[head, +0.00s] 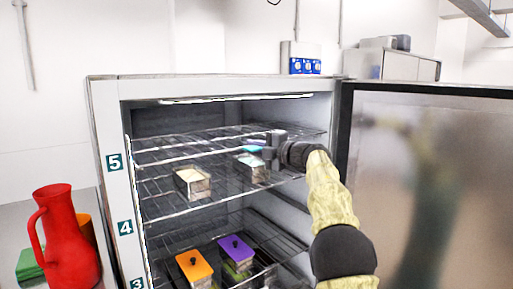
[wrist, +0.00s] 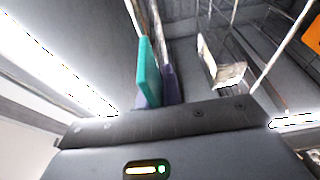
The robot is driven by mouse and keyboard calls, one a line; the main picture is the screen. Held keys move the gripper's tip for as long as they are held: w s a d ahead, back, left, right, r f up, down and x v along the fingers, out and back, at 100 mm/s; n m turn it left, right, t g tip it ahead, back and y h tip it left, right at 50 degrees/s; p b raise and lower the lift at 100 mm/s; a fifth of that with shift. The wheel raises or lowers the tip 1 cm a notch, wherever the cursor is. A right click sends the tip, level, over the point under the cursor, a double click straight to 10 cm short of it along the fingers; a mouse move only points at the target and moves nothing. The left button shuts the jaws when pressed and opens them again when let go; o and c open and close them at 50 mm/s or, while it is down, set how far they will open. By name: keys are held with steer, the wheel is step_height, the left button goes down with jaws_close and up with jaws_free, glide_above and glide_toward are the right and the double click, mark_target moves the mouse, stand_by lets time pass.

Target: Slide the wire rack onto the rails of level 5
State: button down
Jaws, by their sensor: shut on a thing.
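The wire rack (head: 180,155) is inside the open freezer cabinet, at about the height of the label 5 (head: 114,161). It looks roughly level, with its front bar near the opening. My gripper (head: 252,147) is at the front bar, right of its middle, and is shut on it. In the wrist view the teal and purple fingers of my gripper (wrist: 158,80) stand close together beside a thin bar. Whether the rack's sides rest on the level 5 rails cannot be made out.
Lower still are boxes with orange (head: 194,265) and purple (head: 235,249) lids. The open door (head: 430,180) stands right. A red jug (head: 66,235) stands left.

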steer(key=shift+w+a, duration=0.55)
steer(key=shift+w, duration=0.3)
steer(key=shift+r, duration=0.1)
steer(key=c, duration=1.5)
jaws_free()
steer(key=shift+s, duration=0.1)
steer(key=shift+d, duration=0.1)
steer(key=shift+s+d+f+b, duration=0.25)
steer(key=shift+d+f+b, duration=0.05)
steer(key=shift+b, duration=0.3)
steer(key=b+v, duration=0.4)
steer(key=v, duration=0.4)
steer(key=b+v, duration=0.5)
steer(key=v, duration=0.3)
steer(key=shift+s+d+r, duration=0.15)
steer(key=shift+s+r, duration=0.05)
steer(key=shift+s, duration=0.1)
